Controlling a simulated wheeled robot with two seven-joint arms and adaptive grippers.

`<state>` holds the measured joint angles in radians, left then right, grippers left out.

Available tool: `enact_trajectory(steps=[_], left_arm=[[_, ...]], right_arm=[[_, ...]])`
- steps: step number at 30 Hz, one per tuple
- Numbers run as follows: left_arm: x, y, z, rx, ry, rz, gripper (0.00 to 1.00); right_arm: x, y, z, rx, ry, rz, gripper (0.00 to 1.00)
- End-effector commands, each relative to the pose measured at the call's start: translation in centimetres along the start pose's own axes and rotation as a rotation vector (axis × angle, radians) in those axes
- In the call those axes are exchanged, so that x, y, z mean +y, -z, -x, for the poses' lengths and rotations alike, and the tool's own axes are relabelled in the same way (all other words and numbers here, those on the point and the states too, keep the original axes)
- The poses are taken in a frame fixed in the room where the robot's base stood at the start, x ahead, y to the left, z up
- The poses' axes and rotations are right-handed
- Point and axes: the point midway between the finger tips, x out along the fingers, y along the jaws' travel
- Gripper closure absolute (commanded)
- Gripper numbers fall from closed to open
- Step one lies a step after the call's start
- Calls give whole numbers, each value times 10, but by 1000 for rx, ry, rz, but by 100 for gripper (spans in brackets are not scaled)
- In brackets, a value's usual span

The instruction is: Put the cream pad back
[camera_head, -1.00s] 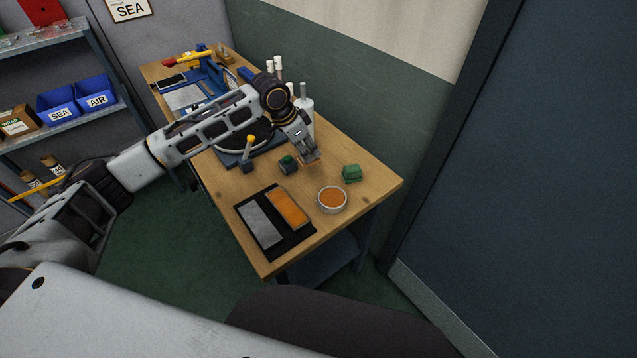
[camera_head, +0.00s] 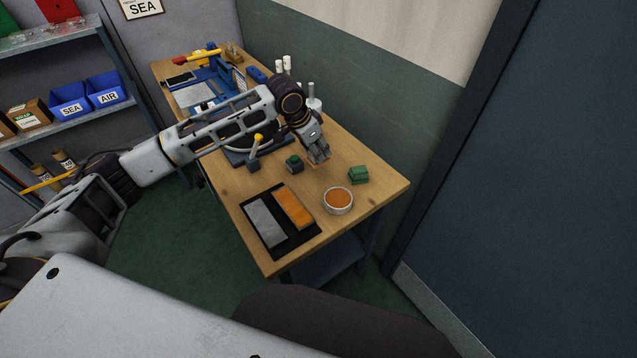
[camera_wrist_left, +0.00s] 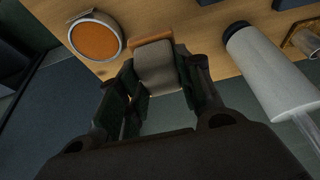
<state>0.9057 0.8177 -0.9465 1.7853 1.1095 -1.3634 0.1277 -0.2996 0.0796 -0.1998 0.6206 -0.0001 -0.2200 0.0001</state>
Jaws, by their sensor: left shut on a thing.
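My left gripper (camera_head: 319,158) is above the right part of the wooden bench in the head view. In the left wrist view its fingers (camera_wrist_left: 158,85) are shut on the cream pad (camera_wrist_left: 158,72), a pale block with an orange-brown strip along its far edge. In the head view the fingers mostly hide the pad. A round pale dish with orange contents (camera_head: 338,201) stands in front of the gripper; it also shows in the left wrist view (camera_wrist_left: 95,40). My right gripper is not in view.
A black mat (camera_head: 291,247) with a grey block (camera_head: 267,223) and an orange block (camera_head: 295,207) lies at the bench's near end. A green block (camera_head: 358,175) and a small dark item with a green top (camera_head: 294,164) are nearby. A white bottle (camera_wrist_left: 268,70) stands beside the gripper.

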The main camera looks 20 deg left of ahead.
Motion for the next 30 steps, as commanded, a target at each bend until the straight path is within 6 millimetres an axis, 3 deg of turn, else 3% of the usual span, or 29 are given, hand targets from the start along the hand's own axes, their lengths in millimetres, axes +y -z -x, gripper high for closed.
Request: enact_trajectory(steps=[8, 19, 30], left_arm=[[0, -4, -10, -2, 0, 0, 84], [0, -22, -52, -1, 0, 0, 84], [0, -24, -58, 0, 0, -1, 84]], right_arm=[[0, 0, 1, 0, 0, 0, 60], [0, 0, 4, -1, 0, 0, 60], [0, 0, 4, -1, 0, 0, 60]])
